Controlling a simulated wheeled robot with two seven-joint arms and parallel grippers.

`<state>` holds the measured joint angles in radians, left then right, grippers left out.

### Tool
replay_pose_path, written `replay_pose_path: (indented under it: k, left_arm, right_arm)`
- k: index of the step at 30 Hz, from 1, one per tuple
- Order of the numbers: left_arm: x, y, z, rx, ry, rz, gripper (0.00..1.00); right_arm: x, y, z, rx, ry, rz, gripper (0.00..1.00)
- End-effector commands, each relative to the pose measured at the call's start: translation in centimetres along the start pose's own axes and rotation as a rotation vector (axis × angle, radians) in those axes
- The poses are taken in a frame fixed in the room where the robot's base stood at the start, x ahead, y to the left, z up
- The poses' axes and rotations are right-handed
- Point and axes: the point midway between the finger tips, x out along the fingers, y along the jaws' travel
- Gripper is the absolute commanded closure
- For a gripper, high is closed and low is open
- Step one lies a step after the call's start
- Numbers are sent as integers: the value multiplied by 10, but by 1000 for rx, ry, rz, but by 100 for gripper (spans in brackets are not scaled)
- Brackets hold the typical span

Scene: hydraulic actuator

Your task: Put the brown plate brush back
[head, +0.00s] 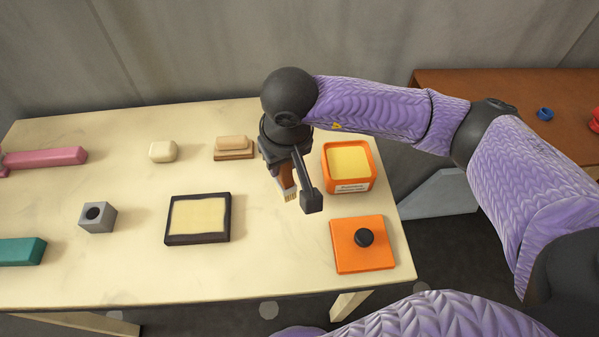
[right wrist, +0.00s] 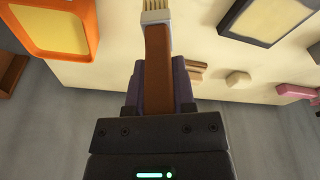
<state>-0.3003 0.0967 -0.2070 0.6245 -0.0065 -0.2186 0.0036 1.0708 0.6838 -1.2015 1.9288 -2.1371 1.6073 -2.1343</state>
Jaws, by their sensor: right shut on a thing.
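The brown plate brush (head: 288,183) is held in my right gripper (head: 297,188) above the table, with its pale bristles pointing down. In the right wrist view the brush (right wrist: 158,70) shows its brown handle running between the purple fingers of the right gripper (right wrist: 159,85), bristles at the top edge. A small wooden block-like stand (head: 233,153) lies on the table left of the gripper. An orange container with yellow contents (head: 371,182) stands right of the gripper. My left gripper is not in view.
The table (head: 130,260) also holds a black-framed pad (head: 231,225), an orange lid with a black knob (head: 348,258), a grey block with a hole (head: 104,222), a cream block (head: 163,152), a pink bar (head: 60,156) and a teal bar (head: 20,252). A brown table (head: 440,90) stands at right.

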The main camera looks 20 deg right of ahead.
Motion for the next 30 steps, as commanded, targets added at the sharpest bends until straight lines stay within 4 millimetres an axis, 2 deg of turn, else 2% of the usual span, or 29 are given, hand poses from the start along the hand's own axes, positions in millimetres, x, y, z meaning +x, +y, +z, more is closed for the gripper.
replay_pose_path:
  k: [8, 18, 19, 23, 30]
  left_arm:
    - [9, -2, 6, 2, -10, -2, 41]
    - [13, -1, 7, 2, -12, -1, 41]
    - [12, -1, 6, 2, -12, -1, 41]
    - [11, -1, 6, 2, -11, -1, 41]
    - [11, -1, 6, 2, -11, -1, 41]
  right_arm:
    - [45, 0, 10, 2, -2, -1, 100]
    - [49, 0, 10, 2, 1, 0, 100]
    - [48, 0, 10, 2, 0, 0, 62]
    - [47, 0, 10, 3, 0, 0, 34]
    - [47, 0, 10, 3, -1, 0, 33]
